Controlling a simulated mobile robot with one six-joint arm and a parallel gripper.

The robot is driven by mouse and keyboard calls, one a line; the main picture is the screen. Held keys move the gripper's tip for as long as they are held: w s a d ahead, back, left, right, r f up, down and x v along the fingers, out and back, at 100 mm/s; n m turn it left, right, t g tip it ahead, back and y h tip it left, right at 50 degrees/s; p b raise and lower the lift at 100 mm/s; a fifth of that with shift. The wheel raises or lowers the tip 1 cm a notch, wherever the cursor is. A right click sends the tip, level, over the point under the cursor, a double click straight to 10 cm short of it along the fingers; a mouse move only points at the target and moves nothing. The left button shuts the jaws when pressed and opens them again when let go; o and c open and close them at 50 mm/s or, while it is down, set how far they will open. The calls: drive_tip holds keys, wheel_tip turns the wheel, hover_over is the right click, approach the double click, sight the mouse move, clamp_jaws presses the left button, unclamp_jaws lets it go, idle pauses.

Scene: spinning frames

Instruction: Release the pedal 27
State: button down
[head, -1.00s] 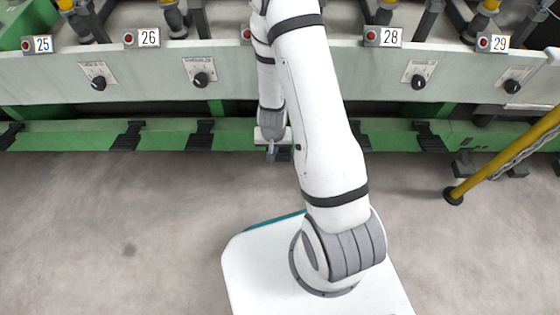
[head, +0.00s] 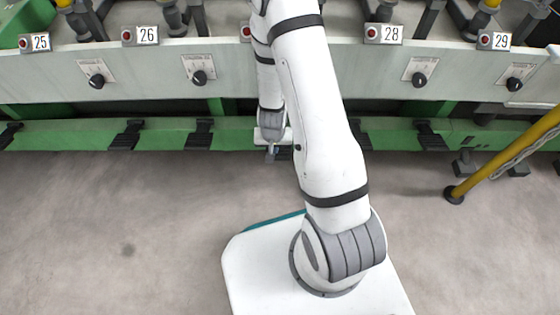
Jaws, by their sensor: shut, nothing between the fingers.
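My gripper (head: 271,153) is shut and empty. It points down in front of the green lower rail, at the middle of the machine. A dark pedal-like piece (head: 284,154) shows right beside the fingertips, partly hidden by my wrist. It sits at the place of station 27; I cannot tell whether the fingers touch it or whether it is pressed or raised. My arm covers the number plate of 27, and only its red button (head: 246,31) shows.
Black pedals hang along the green rail (head: 165,134), including one pedal (head: 200,134) left of my gripper and another pedal (head: 430,137) to the right. A yellow post (head: 505,155) stands at the right. The grey floor (head: 110,220) in front is clear.

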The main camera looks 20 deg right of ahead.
drive_tip(key=shift+f+b, duration=0.6)
drive_tip(key=shift+f, duration=0.25)
drive_tip(key=s+a+r, duration=0.2)
drive_tip(key=s+r, duration=0.1)
drive_tip(key=s, duration=0.4)
drive_tip(key=shift+a+r, duration=0.15)
drive_tip(key=shift+r, duration=0.25)
wheel_tip(320, 180, up, 37)
drive_tip(key=w+n+y+p, duration=0.1)
drive_tip(key=n+p, duration=0.1)
drive_tip(key=p, duration=1.9)
drive_tip(key=s+d+r+p, duration=0.1)
drive_tip(key=s+r+p, duration=0.1)
drive_tip(key=r+p, duration=0.4)
drive_tip(key=s+r+n+p, duration=0.1)
drive_tip(key=s+r+p, duration=0.2)
drive_tip(key=r, duration=1.3)
drive_tip(key=s+d+r+p, duration=0.1)
drive_tip(key=s+r+p, duration=0.2)
drive_tip(key=r+p, duration=0.6)
wheel_tip(320, 180, up, 3)
drive_tip(key=shift+d+f+n+t, duration=0.2)
drive_tip(key=shift+d+n+t, duration=0.1)
drive_tip(key=shift+t, duration=0.1)
drive_tip(key=shift+s, duration=0.1)
